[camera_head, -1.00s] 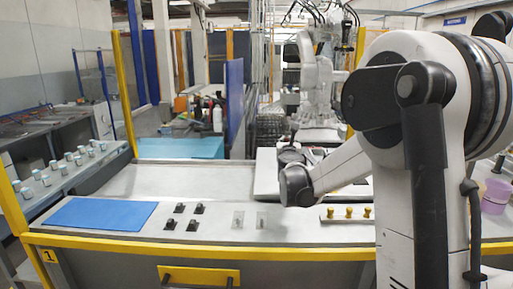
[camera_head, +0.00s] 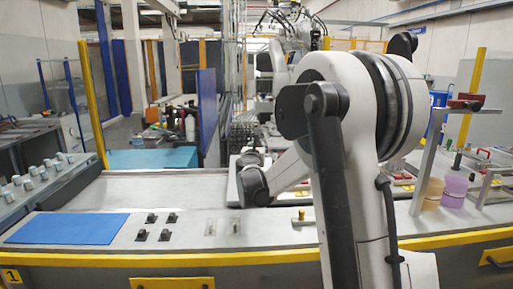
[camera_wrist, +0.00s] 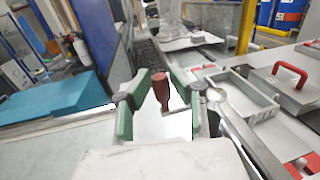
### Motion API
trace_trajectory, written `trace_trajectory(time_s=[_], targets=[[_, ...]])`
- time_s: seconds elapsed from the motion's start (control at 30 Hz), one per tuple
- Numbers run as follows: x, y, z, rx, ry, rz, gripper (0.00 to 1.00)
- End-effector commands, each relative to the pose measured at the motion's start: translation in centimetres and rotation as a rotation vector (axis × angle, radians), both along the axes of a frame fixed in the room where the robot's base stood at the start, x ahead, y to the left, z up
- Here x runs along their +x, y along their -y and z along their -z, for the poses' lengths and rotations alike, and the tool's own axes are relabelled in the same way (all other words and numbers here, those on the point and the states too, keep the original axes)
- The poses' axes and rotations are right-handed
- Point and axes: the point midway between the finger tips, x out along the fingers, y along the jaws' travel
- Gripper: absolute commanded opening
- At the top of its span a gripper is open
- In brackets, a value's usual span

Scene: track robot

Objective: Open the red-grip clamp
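In the wrist view a red grip (camera_wrist: 160,90) stands roughly upright between the green-padded fingers of my gripper (camera_wrist: 161,98). The fingers are spread, with a gap on either side of the grip. I cannot tell how far ahead of the fingertips it stands. The clamp's lower part is hidden behind the gripper. In the head view my arm covers the middle, and I cannot make out the fingers there.
In the wrist view a pale tray (camera_wrist: 245,98) and a red-handled plate (camera_wrist: 290,82) lie to the right. In the head view a blue mat (camera_head: 68,229) and small black blocks (camera_head: 152,218) lie left. A purple tub (camera_head: 454,191) stands right, near a stand (camera_head: 430,150).

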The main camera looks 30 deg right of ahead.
Motion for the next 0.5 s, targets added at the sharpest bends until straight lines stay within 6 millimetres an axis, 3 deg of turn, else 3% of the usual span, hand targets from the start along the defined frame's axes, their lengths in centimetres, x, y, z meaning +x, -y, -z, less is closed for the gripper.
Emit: trace_trajectory(time_s=[0.1,0.5], targets=[[-0.02,0.02,0.01,0.000,0.000,0.000,0.34],[-0.98,-0.68,0.03,0.000,0.000,0.000,0.34]])
